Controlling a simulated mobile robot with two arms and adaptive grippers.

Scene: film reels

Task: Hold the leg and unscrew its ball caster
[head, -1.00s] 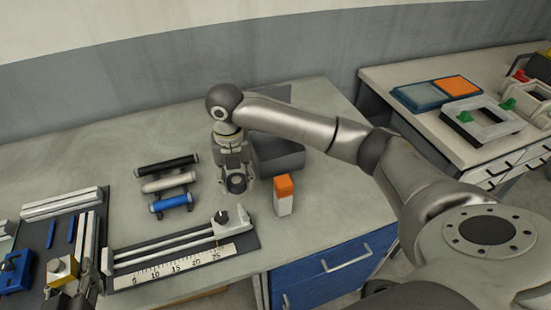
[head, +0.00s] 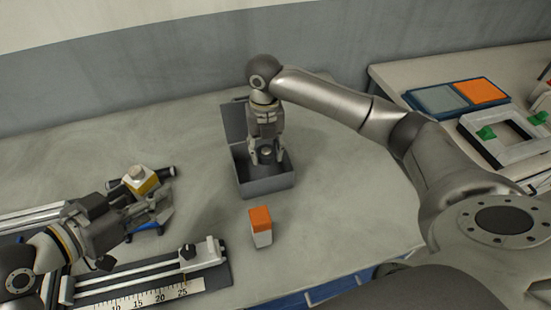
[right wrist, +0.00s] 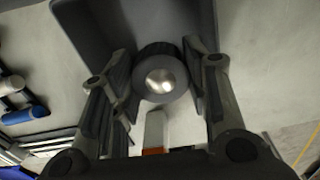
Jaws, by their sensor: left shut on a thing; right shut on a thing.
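The ball caster (right wrist: 160,82), a dark round housing with a shiny metal ball, is between the fingers of my right gripper (head: 266,152). My right gripper is shut on it, over the open grey box (head: 268,187); the fingers also show in the right wrist view (right wrist: 158,90). My left gripper (head: 140,192) is at the left in the head view, shut on a block with a yellow band and a pale top (head: 145,184), which I take to be the leg. Its lower part is hidden by the gripper.
An orange-and-white box (head: 261,229) stands in front of the grey box. A ruler (head: 150,297) and a rail fixture (head: 205,255) lie at the front left. The rack of rollers (head: 166,173) is partly hidden behind my left gripper. The table behind is clear.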

